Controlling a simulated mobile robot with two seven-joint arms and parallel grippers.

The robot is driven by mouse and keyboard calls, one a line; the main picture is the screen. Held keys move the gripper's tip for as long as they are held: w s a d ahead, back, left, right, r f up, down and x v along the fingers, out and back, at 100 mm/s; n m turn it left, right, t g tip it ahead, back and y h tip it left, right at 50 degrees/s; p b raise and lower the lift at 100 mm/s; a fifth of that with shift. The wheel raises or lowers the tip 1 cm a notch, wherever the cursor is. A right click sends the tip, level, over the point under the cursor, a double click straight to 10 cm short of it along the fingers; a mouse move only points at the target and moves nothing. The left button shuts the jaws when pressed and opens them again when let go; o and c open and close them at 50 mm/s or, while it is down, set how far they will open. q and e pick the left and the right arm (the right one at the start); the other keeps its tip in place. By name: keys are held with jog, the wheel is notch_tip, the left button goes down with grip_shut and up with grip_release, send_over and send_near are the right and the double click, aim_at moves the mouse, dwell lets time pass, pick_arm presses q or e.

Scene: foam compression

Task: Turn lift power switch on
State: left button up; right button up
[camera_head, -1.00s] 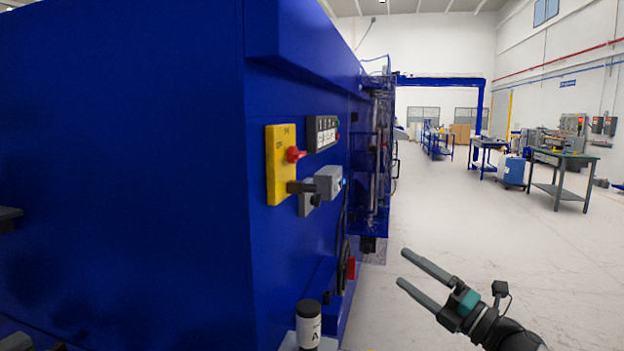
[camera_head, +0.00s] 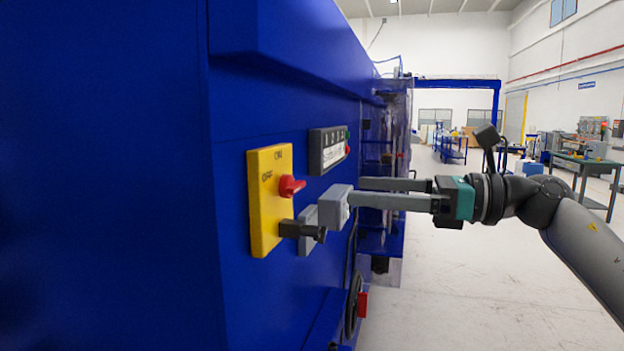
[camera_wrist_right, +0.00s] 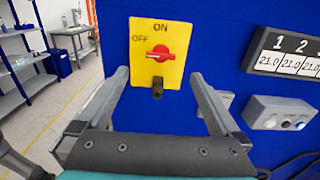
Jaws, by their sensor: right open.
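The lift power switch is a red knob (camera_head: 291,186) on a yellow plate (camera_head: 268,225) marked ON and OFF, fixed to a blue machine wall. In the right wrist view the red knob (camera_wrist_right: 159,53) lies about level, below ON and beside OFF. A dark stub (camera_wrist_right: 157,88) sticks out low on the plate. My right gripper (camera_head: 355,192) is open and empty, reaching in from the right, apart from the knob. In the right wrist view its fingers (camera_wrist_right: 160,76) frame the plate from either side. My left gripper is out of view.
A numbered display (camera_head: 328,149) and a grey control box (camera_head: 334,204) sit on the wall right of the plate, close to my right fingers. A handwheel (camera_head: 353,305) is lower down. Open floor lies to the right; worktables stand far back.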

aim_at(300, 185)
jog(key=p+x, duration=0.1)
jog(key=x, duration=0.8)
jog(key=shift+w+p, duration=0.1)
jog(key=shift+p, duration=0.2)
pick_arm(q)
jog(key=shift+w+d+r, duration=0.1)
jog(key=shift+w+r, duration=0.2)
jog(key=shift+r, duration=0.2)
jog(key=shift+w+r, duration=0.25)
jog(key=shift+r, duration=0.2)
pick_arm(e)
jog(key=shift+f, duration=0.1)
jog(key=c, duration=1.4)
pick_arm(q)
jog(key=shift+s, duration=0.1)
